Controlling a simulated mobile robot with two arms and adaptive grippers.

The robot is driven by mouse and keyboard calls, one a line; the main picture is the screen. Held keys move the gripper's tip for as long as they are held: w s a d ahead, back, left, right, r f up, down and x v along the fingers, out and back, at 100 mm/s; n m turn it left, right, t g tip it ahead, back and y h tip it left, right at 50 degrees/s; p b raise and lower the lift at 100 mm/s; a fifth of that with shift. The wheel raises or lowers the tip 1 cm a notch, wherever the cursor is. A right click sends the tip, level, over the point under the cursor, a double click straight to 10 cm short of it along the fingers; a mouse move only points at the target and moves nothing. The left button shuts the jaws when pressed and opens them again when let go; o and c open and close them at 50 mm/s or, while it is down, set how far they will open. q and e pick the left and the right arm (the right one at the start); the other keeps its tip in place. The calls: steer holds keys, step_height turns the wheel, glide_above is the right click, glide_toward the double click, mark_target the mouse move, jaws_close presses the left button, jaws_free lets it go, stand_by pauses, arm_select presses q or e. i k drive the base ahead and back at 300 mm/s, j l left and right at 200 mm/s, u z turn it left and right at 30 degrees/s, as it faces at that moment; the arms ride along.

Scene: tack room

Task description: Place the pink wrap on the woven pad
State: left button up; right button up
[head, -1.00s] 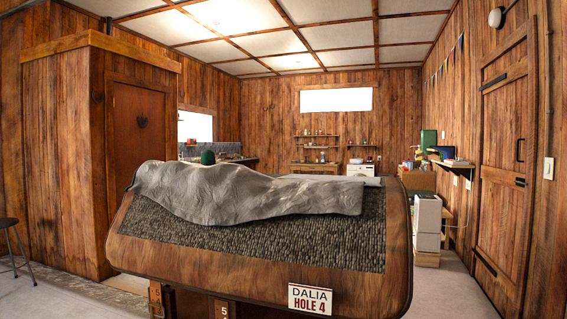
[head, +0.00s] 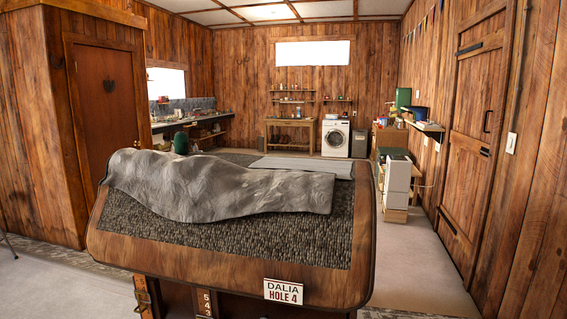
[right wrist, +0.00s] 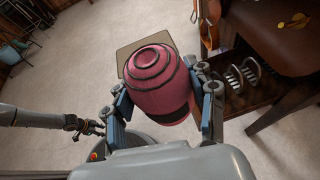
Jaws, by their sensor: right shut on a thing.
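The pink wrap (right wrist: 155,80), a rounded pink roll with dark bands, is in the right wrist view. My right gripper (right wrist: 163,92) is shut on it, with one finger on each side. My left gripper (right wrist: 88,127) seems to show small at the left of that view; its jaws are too small to read. In the head view a dark grey woven pad (head: 240,235) covers the top of a wooden stand. A rumpled grey cloth (head: 215,188) lies over much of it. Neither gripper nor the wrap shows in the head view.
The wooden stand (head: 225,277) bears a "DALIA HOLE 4" sign (head: 283,291). A flat tan panel (right wrist: 145,50) shows behind the wrap. A dark rack (right wrist: 245,85) and brown wooden furniture (right wrist: 270,30) stand at right there. Floor is clear right of the stand (head: 410,255).

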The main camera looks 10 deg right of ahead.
mark_target(240, 164)
steer(key=i+j+z, duration=0.3)
steer(key=j+z, duration=0.25)
steer(key=i+j+z, duration=0.15)
steer(key=j+z, duration=0.15)
steer(key=j, duration=0.15)
